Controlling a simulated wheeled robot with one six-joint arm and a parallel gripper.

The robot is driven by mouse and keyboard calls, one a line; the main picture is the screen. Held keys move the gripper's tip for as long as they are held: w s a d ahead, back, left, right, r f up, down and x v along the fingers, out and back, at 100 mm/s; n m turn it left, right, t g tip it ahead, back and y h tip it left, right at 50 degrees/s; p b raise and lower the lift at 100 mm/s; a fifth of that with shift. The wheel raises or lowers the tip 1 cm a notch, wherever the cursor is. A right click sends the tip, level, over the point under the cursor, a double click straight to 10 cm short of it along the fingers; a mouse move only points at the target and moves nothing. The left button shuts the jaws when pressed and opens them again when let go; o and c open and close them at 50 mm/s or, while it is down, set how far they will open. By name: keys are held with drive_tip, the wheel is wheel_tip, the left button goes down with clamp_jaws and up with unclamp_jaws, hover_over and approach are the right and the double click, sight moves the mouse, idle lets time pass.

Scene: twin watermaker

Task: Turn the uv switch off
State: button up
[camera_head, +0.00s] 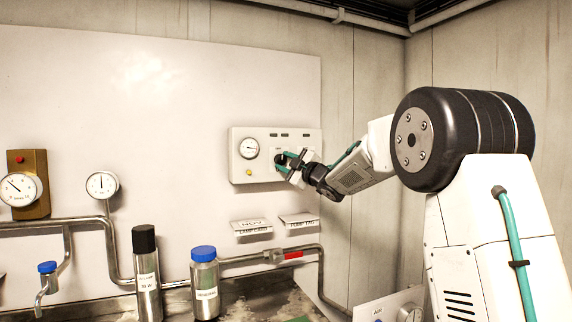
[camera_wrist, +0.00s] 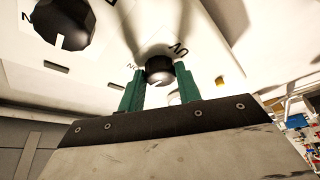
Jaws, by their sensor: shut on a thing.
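The uv switch (camera_wrist: 160,70) is a small dark round knob on a pale panel, with "UV" lettering beside it in the wrist view. An upside-down "ON" mark is printed near it. My gripper (camera_wrist: 160,88) has green fingers on either side of this knob and is shut on it.
A larger dark knob (camera_wrist: 62,22) is beside the uv switch. The panel also carries a dial gauge (camera_head: 249,148) and a yellow button (camera_head: 249,172). Below are label cards (camera_head: 252,227), pipes, a black-capped bottle (camera_head: 147,285) and a blue-capped bottle (camera_head: 205,285).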

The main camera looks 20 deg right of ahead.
drive_tip(key=shift+n, duration=0.6)
drive_tip(key=o, duration=1)
drive_tip(key=v, duration=0.7)
drive_tip(key=shift+s+d, duration=0.25)
drive_tip(key=shift+s, duration=0.1)
drive_tip(key=shift+f, duration=0.1)
